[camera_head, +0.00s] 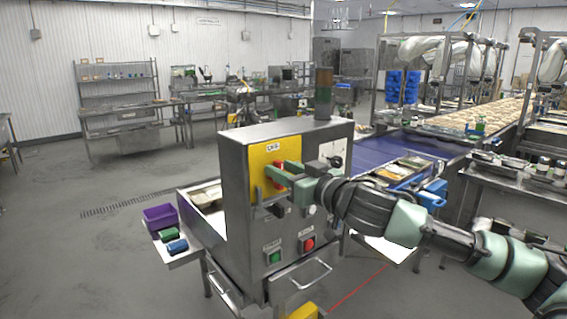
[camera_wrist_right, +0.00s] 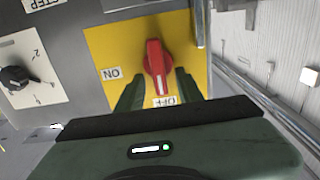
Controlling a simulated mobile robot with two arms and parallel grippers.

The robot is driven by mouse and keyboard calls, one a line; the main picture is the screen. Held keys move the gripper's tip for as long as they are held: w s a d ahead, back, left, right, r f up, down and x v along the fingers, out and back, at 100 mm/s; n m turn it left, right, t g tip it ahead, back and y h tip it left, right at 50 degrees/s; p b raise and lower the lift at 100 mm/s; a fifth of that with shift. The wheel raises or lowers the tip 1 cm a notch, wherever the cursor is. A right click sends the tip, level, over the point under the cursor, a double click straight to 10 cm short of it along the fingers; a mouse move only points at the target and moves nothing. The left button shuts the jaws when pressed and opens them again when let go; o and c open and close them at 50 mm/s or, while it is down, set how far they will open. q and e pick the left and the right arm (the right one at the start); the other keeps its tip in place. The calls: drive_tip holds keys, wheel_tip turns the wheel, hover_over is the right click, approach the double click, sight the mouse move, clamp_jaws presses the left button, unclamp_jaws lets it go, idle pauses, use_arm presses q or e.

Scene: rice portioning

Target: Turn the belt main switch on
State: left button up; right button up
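The belt main switch is a red rotary handle (camera_wrist_right: 155,62) on a yellow plate (camera_wrist_right: 110,45), with an ON label to its left and an OFF label below it in the right wrist view. The handle's lower end lines up with the OFF label. In the head view the red handle (camera_head: 279,173) is partly hidden by my right gripper (camera_head: 273,183), on the steel control cabinet (camera_head: 240,215). My right gripper (camera_wrist_right: 160,80) is open, its fingers on either side of the handle's lower end with visible gaps. My left gripper is out of view.
The cabinet also has a black selector knob (camera_wrist_right: 14,77), a green button (camera_head: 274,257) and a red button (camera_head: 308,245). A signal tower (camera_head: 324,92) stands on top. A purple bin (camera_head: 160,217) is left; the blue conveyor belt (camera_head: 375,150) runs behind. Open floor lies left.

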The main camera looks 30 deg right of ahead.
clamp_jaws()
